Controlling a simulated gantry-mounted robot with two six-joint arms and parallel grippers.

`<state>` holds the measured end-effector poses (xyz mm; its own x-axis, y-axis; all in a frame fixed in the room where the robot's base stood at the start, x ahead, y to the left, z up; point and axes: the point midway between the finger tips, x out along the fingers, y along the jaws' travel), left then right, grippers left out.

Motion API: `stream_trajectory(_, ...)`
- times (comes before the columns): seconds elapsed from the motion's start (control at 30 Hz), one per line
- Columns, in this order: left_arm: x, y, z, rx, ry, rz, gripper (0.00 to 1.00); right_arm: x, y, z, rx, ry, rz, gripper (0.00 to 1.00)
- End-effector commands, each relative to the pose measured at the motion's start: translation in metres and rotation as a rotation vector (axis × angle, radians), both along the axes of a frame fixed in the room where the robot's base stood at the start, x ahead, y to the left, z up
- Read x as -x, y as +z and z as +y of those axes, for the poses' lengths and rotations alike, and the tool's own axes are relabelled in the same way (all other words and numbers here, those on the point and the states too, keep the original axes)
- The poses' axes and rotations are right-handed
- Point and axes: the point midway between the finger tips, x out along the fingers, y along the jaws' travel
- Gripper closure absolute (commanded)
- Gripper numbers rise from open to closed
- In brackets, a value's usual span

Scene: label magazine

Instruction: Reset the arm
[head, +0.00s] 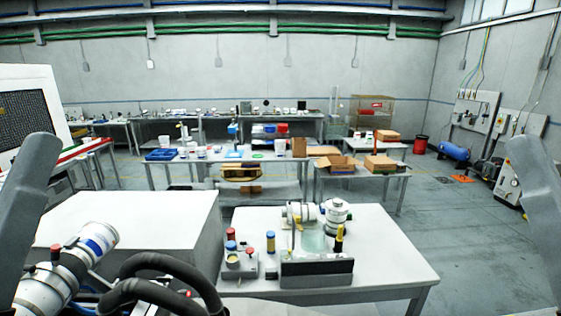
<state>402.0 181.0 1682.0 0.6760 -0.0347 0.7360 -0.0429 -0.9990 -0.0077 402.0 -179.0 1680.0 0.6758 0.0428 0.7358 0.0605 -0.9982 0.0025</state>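Neither gripper can be made out in the head view. White arm links with a blue band and dark hoses fill the lower left; they look like mine. On the white table (385,262) stands a holder with a dark front plate (317,273) and a pale, see-through greenish panel (313,241) behind it. Two white rounded bodies, one on the left (300,212) and one on the right (336,216), stand at its back; I cannot tell what they are. A black and yellow upright piece (339,240) is at its right.
Left of the holder are a small grey block (237,266), a red-topped blue cylinder (231,240) and a blue and yellow cylinder (270,243). A large pale box-like block (130,225) adjoins the table's left. The table's right side is clear. Farther benches hold cardboard boxes (338,165).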

Motion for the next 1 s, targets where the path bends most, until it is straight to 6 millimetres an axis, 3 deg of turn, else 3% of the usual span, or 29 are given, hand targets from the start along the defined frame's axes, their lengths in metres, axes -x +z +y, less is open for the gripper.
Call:
stream_trajectory(0.03,0.000,0.024,-0.001,0.011,-0.020,0.000,0.38,0.000,0.024,0.000,0.000,0.000,0.002,0.50)
stream_trajectory(0.1,0.000,0.047,-0.001,0.008,-0.019,-0.001,0.38,0.000,0.048,0.000,0.000,0.000,0.000,0.50)
stream_trajectory(0.3,0.000,0.111,-0.001,0.006,-0.018,0.000,0.38,0.000,0.113,0.000,0.000,0.000,-0.001,0.50)
stream_trajectory(0.43,0.000,0.144,-0.002,0.006,-0.018,0.001,0.38,0.000,0.145,0.000,0.000,0.000,-0.001,0.50)
stream_trajectory(0.53,0.000,0.151,-0.002,0.005,-0.017,0.001,0.38,0.000,0.153,0.000,0.000,0.000,0.000,0.50)
stream_trajectory(1.0,0.000,0.147,-0.002,0.005,-0.017,0.001,0.38,0.000,0.149,0.000,0.000,0.000,0.000,0.50)
